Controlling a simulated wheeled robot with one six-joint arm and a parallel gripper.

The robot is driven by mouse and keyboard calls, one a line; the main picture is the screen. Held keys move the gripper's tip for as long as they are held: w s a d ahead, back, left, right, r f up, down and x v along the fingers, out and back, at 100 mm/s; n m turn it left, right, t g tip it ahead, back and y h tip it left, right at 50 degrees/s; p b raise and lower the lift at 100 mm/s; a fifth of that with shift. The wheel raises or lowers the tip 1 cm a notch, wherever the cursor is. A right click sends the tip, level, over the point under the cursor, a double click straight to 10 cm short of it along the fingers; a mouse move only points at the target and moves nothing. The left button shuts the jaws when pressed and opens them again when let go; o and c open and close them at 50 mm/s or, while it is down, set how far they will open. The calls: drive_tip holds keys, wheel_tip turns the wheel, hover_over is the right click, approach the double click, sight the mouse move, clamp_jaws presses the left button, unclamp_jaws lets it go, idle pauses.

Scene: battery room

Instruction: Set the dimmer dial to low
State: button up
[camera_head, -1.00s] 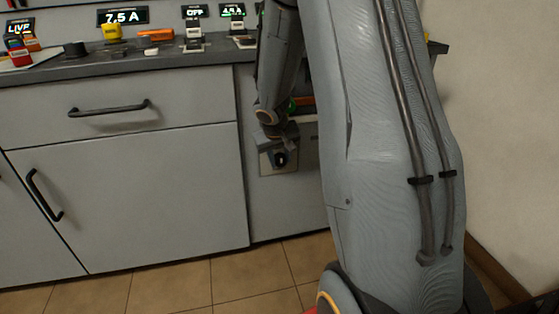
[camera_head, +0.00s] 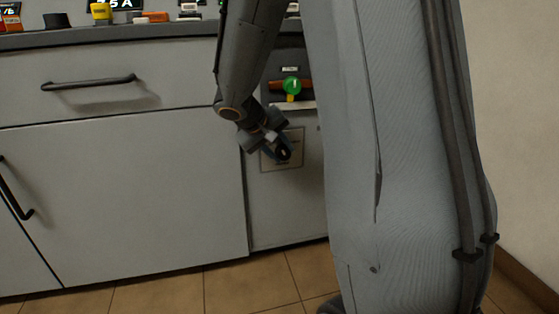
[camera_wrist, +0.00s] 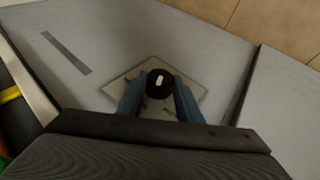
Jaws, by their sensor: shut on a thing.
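The dimmer dial is a round black knob (camera_wrist: 159,80) with a white pointer mark, set on a square pale plate (camera_wrist: 192,92) on the grey cabinet front. In the wrist view the knob sits between the two blue fingers of my gripper (camera_wrist: 159,92), which is shut on it. In the head view the dial (camera_head: 283,152) shows low on the right cabinet panel, partly hidden by my gripper (camera_head: 277,147), which reaches it from the upper left. The markings on the plate are too small to read.
A green knob (camera_head: 291,86) with an orange-brown bar and a yellow part sits above the dial plate. A drawer with a black handle (camera_head: 88,83) is to the left. Several small devices stand on the counter (camera_head: 150,31) above. The tiled floor (camera_head: 230,288) is clear.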

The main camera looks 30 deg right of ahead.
drive_tip(key=h+b, duration=0.2)
drive_tip(key=b, duration=0.1)
drive_tip(key=f+h+b, duration=0.1)
drive_tip(key=shift+w+a+n+g, duration=0.15)
drive_tip(key=shift+a+n+g, duration=0.15)
drive_tip(key=shift+a+n, duration=0.1)
drive_tip(key=shift+f+n+h+b, duration=0.1)
drive_tip(key=shift+n+h+b, duration=0.4)
drive_tip(key=shift+h+b, duration=0.95)
drive_tip(key=shift+h+p, duration=0.4)
drive_tip(key=shift+h, duration=0.15)
drive_tip(key=o, duration=1.1)
drive_tip(key=shift+c, duration=0.2)
drive_tip(key=shift+a, duration=0.15)
drive_tip(key=p+v, duration=0.3)
drive_tip(key=v, duration=0.4)
drive_tip(key=shift+a+p, duration=0.3)
drive_tip(key=shift+p, duration=0.1)
